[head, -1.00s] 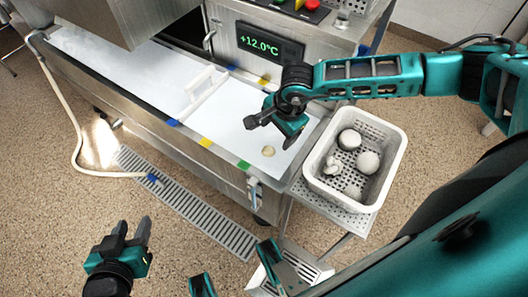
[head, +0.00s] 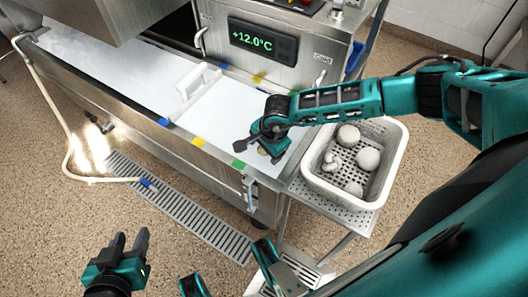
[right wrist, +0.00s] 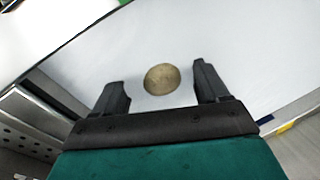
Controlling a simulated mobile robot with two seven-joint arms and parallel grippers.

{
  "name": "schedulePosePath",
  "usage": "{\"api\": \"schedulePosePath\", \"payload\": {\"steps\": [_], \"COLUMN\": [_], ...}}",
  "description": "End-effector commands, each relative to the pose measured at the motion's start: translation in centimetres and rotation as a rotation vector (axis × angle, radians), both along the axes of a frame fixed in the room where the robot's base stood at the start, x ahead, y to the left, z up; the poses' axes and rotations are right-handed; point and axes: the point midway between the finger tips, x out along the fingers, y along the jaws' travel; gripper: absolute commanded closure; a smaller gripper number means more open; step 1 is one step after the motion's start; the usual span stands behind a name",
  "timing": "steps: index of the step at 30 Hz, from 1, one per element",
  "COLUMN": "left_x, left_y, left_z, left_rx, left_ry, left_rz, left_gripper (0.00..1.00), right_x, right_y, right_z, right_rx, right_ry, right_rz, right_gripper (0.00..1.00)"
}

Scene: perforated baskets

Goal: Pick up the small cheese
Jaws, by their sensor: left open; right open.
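The small cheese is a round, yellowish-beige piece (right wrist: 162,79) on the white floor of the metal vat. In the right wrist view it lies between and just ahead of my two open right fingertips, with gaps on both sides. In the head view only a sliver of the cheese (head: 262,152) shows beneath my right gripper (head: 259,144). The right gripper also shows in the right wrist view (right wrist: 161,88); it is open and empty. My left gripper (head: 130,240) is open and empty above the floor at the lower left.
A white perforated basket (head: 392,170) with several pale round pieces stands on a perforated metal shelf right of the vat. The vat's metal front wall (head: 150,138) carries coloured markers. A white divider (head: 190,88) stands inside the vat. A display (head: 263,41) reads +12.0°C.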

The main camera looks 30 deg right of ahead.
Motion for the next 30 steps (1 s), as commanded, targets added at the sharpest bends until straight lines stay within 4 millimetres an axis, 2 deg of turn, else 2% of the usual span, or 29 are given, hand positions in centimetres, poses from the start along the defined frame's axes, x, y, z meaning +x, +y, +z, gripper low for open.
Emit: {"api": "schedulePosePath", "payload": {"steps": [3, 21, 30], "left_x": [0.11, 0.48, 0.46], "left_y": [-0.06, -0.26, -0.26], "left_z": [0.22, 0.59, 0.68], "left_rx": [-0.002, -0.009, -0.009], "left_ry": [-0.004, -0.015, -0.015], "left_rz": [-0.001, 0.003, 0.003], "left_gripper": [0.57, 0.57, 0.57], "right_x": [-0.03, -0.03, -0.01], "right_y": [0.02, 0.02, 0.02], "right_z": [0.05, 0.08, 0.33], "right_rx": [0.001, 0.001, 0.001], "right_ry": [0.000, 0.000, 0.000], "right_rz": [0.000, 0.000, 0.000], "right_gripper": [0.27, 0.85, 0.86]}}
